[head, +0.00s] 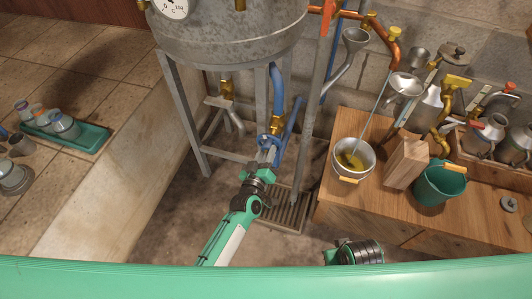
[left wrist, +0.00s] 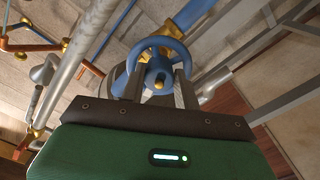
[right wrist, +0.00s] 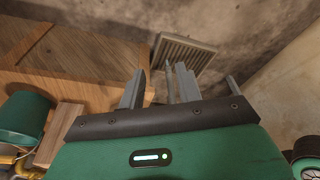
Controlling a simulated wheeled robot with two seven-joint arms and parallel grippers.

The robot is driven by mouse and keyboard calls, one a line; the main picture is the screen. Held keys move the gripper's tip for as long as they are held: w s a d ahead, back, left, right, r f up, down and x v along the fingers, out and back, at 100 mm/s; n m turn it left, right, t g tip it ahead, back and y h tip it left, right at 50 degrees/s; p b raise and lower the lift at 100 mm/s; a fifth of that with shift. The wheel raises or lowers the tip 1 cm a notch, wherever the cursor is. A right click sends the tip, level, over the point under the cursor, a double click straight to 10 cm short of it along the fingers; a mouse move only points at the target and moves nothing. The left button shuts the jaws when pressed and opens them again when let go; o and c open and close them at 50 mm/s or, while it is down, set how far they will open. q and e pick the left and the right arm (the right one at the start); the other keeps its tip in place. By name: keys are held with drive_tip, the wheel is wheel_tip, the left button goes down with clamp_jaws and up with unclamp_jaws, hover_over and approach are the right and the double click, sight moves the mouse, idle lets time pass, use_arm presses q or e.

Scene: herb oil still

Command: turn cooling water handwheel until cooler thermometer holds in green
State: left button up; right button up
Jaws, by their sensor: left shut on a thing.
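The blue handwheel (head: 277,140) sits on a brass-fitted pipe (head: 276,124) below the metal vessel. In the left wrist view the handwheel (left wrist: 156,43) shows its round rim and brass hub centre. My left gripper (head: 268,153) is shut on the handwheel, with one finger on each side of the hub in the left wrist view (left wrist: 158,88). A round dial (head: 172,7) marked °C is cut off by the head view's top edge. I cannot tell whether it is the cooler thermometer, and no green band is readable. My right gripper (right wrist: 160,84) is open and empty.
A wooden bench (head: 340,200) at right holds a metal pot (head: 340,163), a wooden block (head: 405,163) and a green bucket (head: 440,187). Steel legs (head: 184,115) surround the handwheel area. A floor grate (head: 285,212) lies below. A green tray (head: 85,148) stands left.

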drive_tip(key=shift+s+f, duration=0.15)
drive_tip(key=shift+s, duration=0.2)
use_arm(q)
drive_tip(key=o, duration=1)
drive_tip(key=shift+c, duration=0.2)
drive_tip(key=shift+s+a, duration=0.2)
drive_tip(key=shift+s, duration=0.4)
drive_tip(key=v, duration=1.2)
drive_tip(key=shift+s+p, duration=0.3)
drive_tip(key=shift+p, duration=0.1)
use_arm(e)
drive_tip(key=shift+x, duration=0.75)
use_arm(q)
drive_tip(key=shift+a, duration=0.1)
use_arm(e)
drive_tip(key=shift+d, duration=0.1)
